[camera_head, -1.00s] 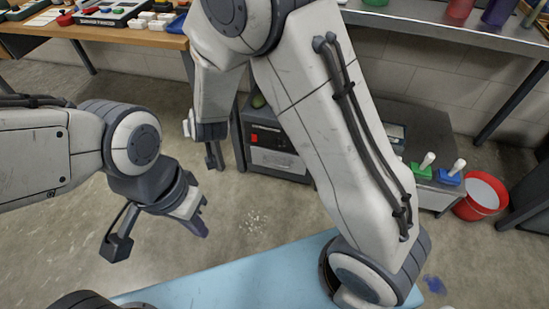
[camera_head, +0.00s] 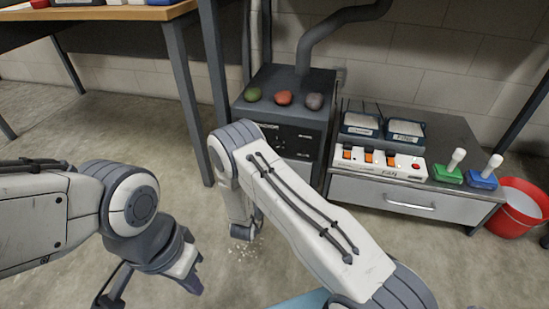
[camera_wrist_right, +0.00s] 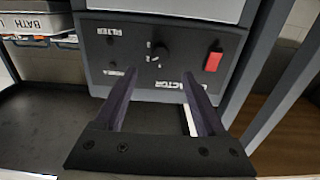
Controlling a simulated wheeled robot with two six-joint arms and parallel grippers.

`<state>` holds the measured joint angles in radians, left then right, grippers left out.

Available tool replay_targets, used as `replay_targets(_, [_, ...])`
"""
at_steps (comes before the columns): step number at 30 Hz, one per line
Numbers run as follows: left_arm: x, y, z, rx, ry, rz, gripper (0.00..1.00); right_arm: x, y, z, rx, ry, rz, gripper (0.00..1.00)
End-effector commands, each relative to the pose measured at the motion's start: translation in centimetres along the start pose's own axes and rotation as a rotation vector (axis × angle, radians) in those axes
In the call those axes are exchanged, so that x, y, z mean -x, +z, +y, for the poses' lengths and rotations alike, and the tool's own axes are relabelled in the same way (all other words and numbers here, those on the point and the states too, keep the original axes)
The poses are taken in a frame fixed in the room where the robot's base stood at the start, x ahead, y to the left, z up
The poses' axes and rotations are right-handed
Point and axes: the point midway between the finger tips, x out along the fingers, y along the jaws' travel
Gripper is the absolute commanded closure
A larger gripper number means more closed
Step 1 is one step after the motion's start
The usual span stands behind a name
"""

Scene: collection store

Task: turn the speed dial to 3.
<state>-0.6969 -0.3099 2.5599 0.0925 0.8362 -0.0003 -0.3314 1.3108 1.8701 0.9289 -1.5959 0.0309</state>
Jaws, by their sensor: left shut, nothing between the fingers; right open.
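The extractor (camera_head: 300,105) is a dark box behind my right arm in the head view; that arm hides part of its front. Its front panel (camera_wrist_right: 112,60) fills the upper middle of the right wrist view, with upside-down lettering. The speed dial (camera_wrist_right: 160,50) is a small dark round knob there, with pale marks beside it too small to read. My right gripper (camera_wrist_right: 163,108) is open and empty, its two fingers reaching toward the panel below the dial in the picture. My left gripper (camera_head: 190,278) is shut and empty, low at the left of the head view, far from the extractor.
A red switch (camera_wrist_right: 213,61) sits beside the dial. Several dull coloured lumps (camera_head: 283,97) lie on the extractor. To its right, a low cabinet (camera_head: 390,196) carries a power strip (camera_head: 382,162), trays and green and blue handled items. A red bucket (camera_head: 517,207) stands at far right.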

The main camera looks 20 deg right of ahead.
Motion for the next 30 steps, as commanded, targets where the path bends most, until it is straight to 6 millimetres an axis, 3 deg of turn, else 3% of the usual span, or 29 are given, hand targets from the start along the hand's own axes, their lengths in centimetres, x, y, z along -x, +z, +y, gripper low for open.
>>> replay_targets(9, [-3.5,0.2,-0.2,0.0,0.0,0.0,1.0,-5.9,0.3,0.0,-0.005,0.002,0.003,0.27])
replay_targets(15, [-4.8,0.3,-0.3,0.0,0.0,0.0,1.0,-8.6,0.1,-0.1,-0.004,0.0,0.001,0.27])
replay_targets(27, [-5.0,0.3,-0.4,0.0,0.0,0.0,1.0,-9.5,-0.1,-0.1,0.0,-0.003,-0.001,0.27])
replay_targets(28, [-5.0,0.3,-0.4,0.0,0.0,0.0,1.0,-9.5,-0.1,-0.1,0.0,-0.003,-0.001,0.31])
replay_targets(30, [-5.0,0.3,-0.4,0.0,0.0,0.0,1.0,-9.5,-0.1,-0.1,0.0,-0.003,-0.001,0.58])
